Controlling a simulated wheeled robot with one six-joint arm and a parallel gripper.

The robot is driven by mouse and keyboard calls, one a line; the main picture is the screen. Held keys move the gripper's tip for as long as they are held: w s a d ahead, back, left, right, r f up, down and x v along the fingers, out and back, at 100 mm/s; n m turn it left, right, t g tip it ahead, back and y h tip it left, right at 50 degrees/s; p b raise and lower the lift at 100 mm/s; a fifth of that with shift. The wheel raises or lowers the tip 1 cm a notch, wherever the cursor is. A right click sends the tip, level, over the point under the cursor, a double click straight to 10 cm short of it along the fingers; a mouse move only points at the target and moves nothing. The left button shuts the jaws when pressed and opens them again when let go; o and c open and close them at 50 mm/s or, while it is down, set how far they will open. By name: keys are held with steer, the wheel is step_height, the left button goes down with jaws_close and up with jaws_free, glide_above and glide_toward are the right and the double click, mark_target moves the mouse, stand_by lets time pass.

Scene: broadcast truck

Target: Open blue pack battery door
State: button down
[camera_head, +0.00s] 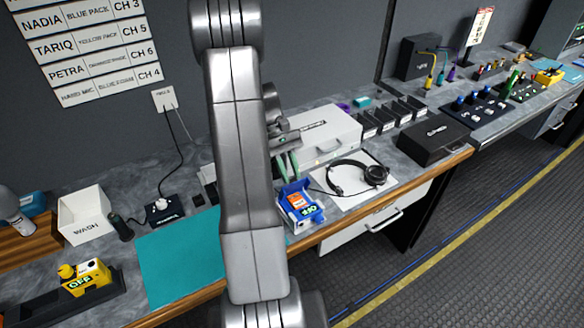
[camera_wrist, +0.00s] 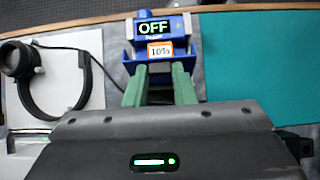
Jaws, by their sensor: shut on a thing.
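The blue pack (camera_head: 311,213) sits on the counter near its front edge, in a blue holder or frame. An OFF display and an orange label show on it. In the wrist view the blue pack (camera_wrist: 180,23) is at the top centre, with its OFF display above the label. My gripper (camera_wrist: 160,72) has two green fingers reaching to the pack's near side, shut on it. I cannot tell which part they hold or how far the battery door is open. In the head view my gripper (camera_head: 287,165) is partly hidden behind my arm.
Headphones (camera_head: 357,178) lie on a white sheet right of the pack. A white case (camera_head: 320,140) stands behind. A teal mat (camera_head: 180,255) lies to the left, with a yellow pack (camera_head: 86,275) beyond it. A black case (camera_head: 433,138) is farther right.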

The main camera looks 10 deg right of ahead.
steer(key=shift+w+a+f+g+h+p, duration=0.2)
steer(key=shift+w+g+p, duration=0.15)
steer(key=shift+g, duration=0.25)
steer(key=shift+w+a+f+g+h+p, duration=0.1)
steer(key=shift+w+g+h+p, duration=0.1)
steer(key=shift+w+g, duration=0.35)
steer(key=shift+w+a+f+g+h+p, duration=0.1)
steer(key=shift+w+a+g+h+p, duration=0.15)
steer(key=shift+g, duration=0.4)
steer(key=shift+d, duration=0.1)
steer(key=c, duration=1.2)
jaws_free()
steer(key=v, duration=0.7)
steer(key=shift+w+b, duration=0.3)
steer(key=shift+b, duration=0.1)
